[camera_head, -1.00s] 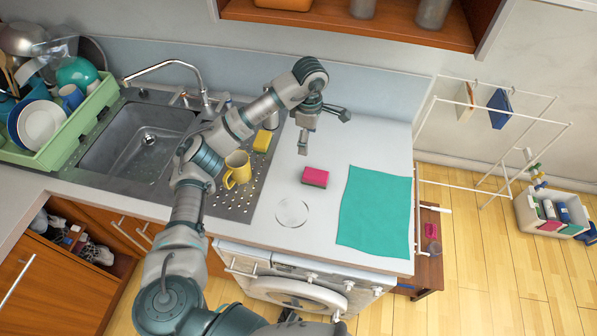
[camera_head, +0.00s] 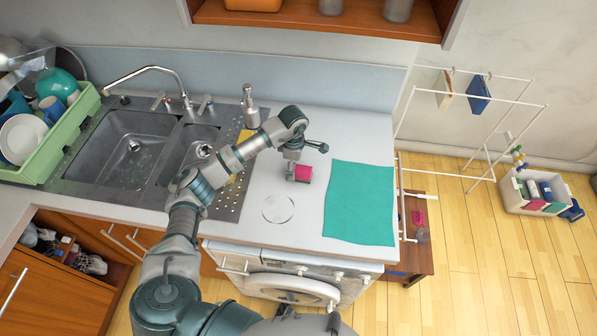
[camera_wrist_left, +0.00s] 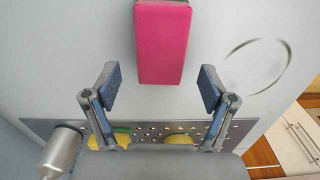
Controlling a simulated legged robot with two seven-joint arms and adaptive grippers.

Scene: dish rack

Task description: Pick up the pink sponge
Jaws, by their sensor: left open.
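The pink sponge (camera_head: 303,173) lies on the white counter, left of the teal cloth. In the head view my left gripper (camera_head: 298,165) is over it and partly covers it. In the left wrist view the sponge (camera_wrist_left: 163,42) shows as a pink block at the top centre. The open fingers of my left gripper (camera_wrist_left: 160,88) stand either side of its line, with its near end just beyond the space between them. The gripper is empty, and I cannot tell its exact height over the counter. My right gripper is not in view.
A clear round glass item (camera_head: 278,208) stands near the sponge. The teal cloth (camera_head: 360,203) lies to the right. A green dish rack (camera_head: 72,130) is at far left. A shelf (camera_head: 320,20) hangs above.

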